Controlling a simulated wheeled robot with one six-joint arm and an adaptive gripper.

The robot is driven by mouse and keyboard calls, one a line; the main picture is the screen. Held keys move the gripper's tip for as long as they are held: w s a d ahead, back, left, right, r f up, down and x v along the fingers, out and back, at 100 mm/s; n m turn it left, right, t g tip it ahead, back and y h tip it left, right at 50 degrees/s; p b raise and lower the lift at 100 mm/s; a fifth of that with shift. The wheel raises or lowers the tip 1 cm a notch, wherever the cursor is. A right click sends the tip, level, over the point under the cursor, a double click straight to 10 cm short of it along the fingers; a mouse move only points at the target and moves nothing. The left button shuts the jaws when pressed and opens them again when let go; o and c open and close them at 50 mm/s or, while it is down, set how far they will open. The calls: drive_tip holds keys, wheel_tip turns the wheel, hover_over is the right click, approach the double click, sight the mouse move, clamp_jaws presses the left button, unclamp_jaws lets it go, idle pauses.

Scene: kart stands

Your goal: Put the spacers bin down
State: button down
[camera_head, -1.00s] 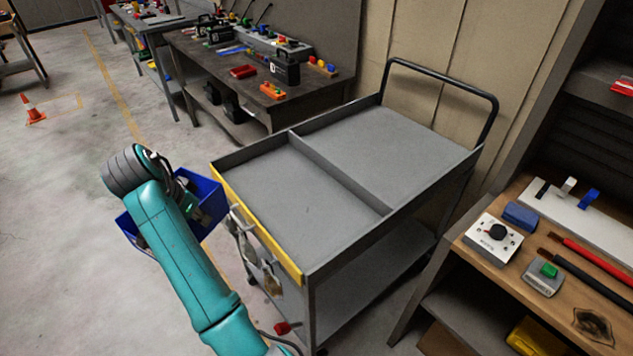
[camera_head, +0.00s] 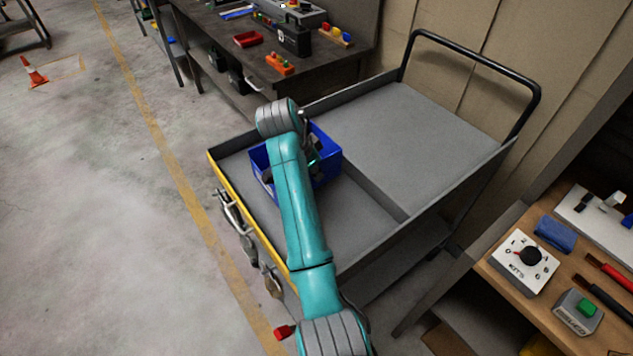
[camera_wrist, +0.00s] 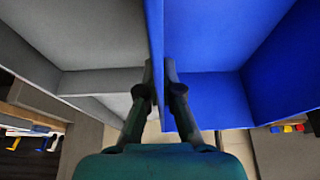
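The blue spacers bin (camera_head: 327,158) is over the near-left compartment of the grey cart (camera_head: 371,238), close to the divider. I cannot tell whether its base touches the compartment floor. My arm hides the bin's middle. In the wrist view, the bin (camera_wrist: 212,45) fills the right half and its inside there looks empty. My gripper (camera_wrist: 163,78) has one finger on each side of the bin's wall and is shut on it.
The cart's far compartment (camera_head: 412,122) is bare. A black handle (camera_head: 475,65) rises at its far end. A wooden bench with a white dial box (camera_head: 522,262) stands at right. A dark workbench (camera_head: 330,65) with tools is behind. Open floor (camera_head: 90,220) lies at left.

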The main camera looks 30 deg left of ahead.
drive_tip(key=shift+f, duration=2.05)
drive_tip(key=shift+s+f, duration=0.1)
drive_tip(key=shift+f, duration=0.05)
drive_tip(key=c, duration=1.3)
unclamp_jaws()
drive_tip(key=shift+v, duration=3.9)
drive_tip(key=shift+a, duration=0.1)
